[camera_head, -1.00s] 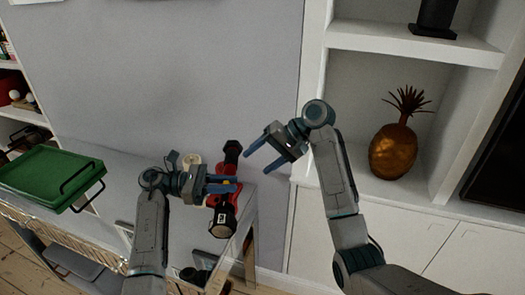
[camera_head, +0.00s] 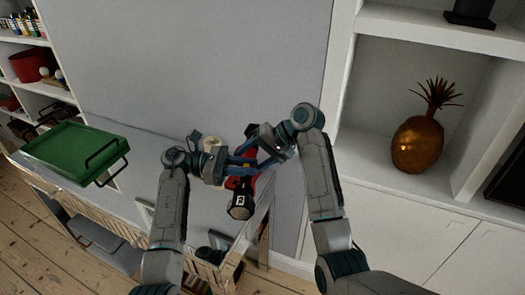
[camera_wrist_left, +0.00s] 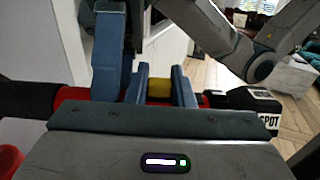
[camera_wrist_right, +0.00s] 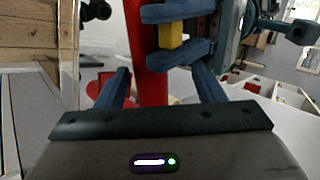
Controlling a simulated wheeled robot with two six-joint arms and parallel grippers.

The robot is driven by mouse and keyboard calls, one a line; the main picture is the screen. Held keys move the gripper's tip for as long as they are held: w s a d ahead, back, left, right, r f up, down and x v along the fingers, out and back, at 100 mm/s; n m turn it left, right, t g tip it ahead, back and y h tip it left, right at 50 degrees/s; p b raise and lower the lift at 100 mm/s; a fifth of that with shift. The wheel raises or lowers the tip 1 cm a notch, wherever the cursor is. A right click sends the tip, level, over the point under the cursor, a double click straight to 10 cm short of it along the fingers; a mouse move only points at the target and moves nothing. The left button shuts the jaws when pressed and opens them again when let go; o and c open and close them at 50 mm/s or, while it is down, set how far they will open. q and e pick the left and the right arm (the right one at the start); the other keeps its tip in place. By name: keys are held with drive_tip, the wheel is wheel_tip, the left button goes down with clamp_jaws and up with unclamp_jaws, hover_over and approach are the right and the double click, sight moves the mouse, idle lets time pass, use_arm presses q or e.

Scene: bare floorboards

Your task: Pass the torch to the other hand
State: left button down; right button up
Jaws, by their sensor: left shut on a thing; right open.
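The torch (camera_head: 240,205) is red with black ends and a yellow part, and is held above the white table. My left gripper (camera_head: 240,168) is shut on its middle, by the yellow part. In the left wrist view the torch's lettered black head (camera_wrist_left: 252,101) points right. My right gripper (camera_head: 262,152) is open at the torch, close to the left fingers. In the right wrist view the red torch body (camera_wrist_right: 148,88) shows between the spread right fingers, with the left fingers around the yellow part just above. The grippers hide part of the torch in the head view.
A green tray (camera_head: 72,150) with black handles lies on the table (camera_head: 135,150) at left. A pale round thing (camera_head: 213,145) stands behind my left gripper. A wall closes off the back. A shelf unit with a golden pineapple (camera_head: 418,145) stands at right.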

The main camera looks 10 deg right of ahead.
drive_tip(key=shift+a+f, duration=0.2)
drive_tip(key=shift+r, duration=0.1)
drive_tip(key=c, duration=1.2)
use_arm(q)
drive_tip(key=c, duration=1.2)
unclamp_jaws()
drive_tip(key=shift+f, duration=0.1)
use_arm(e)
drive_tip(key=shift+a+r, duration=0.1)
drive_tip(key=shift+r, duration=0.05)
drive_tip(key=shift+c, duration=0.2)
use_arm(q)
drive_tip(key=shift+o, duration=0.2)
